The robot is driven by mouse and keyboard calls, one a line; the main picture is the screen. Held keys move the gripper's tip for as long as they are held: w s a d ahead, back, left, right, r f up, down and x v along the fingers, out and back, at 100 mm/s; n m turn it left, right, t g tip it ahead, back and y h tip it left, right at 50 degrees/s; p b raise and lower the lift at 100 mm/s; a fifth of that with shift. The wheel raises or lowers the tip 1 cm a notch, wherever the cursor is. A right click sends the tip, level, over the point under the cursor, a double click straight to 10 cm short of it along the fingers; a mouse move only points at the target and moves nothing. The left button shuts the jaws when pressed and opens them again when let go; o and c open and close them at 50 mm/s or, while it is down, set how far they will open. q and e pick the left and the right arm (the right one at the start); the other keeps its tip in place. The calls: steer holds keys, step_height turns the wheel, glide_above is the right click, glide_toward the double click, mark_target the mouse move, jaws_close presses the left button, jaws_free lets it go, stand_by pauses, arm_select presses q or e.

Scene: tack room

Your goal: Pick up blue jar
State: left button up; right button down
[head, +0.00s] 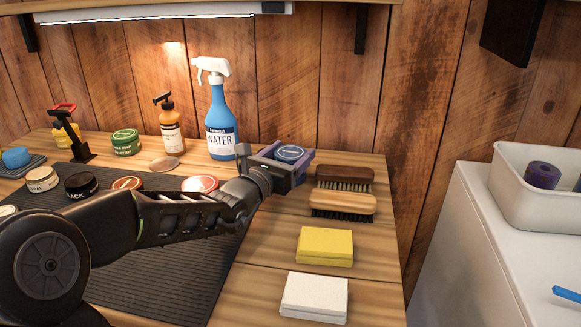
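The blue jar (290,153) is at the back of the wooden bench, right of the spray bottle. Its round blue lid shows, and its lower part is hidden behind my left gripper. My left arm reaches in from the left across the bench. My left gripper (291,165) is around the jar, with a finger on its near side and one on its far side. I cannot tell whether the fingers press on the jar or stand slightly apart from it. My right gripper is not in view.
A blue spray bottle (221,130) stands close left of my gripper. Two brushes (343,205) lie just right of it. A yellow sponge (325,247) and a white block (314,297) lie nearer. Several tins sit around the dark mat (180,275). A wooden wall closes the back.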

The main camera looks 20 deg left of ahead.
mark_target(291, 152)
arm_select(q)
steer(key=c, duration=1.2)
steer(key=shift+r, duration=0.1)
step_height(291, 152, up, 10)
steer(key=shift+f+p, duration=0.1)
steer(key=shift+p, duration=1.1)
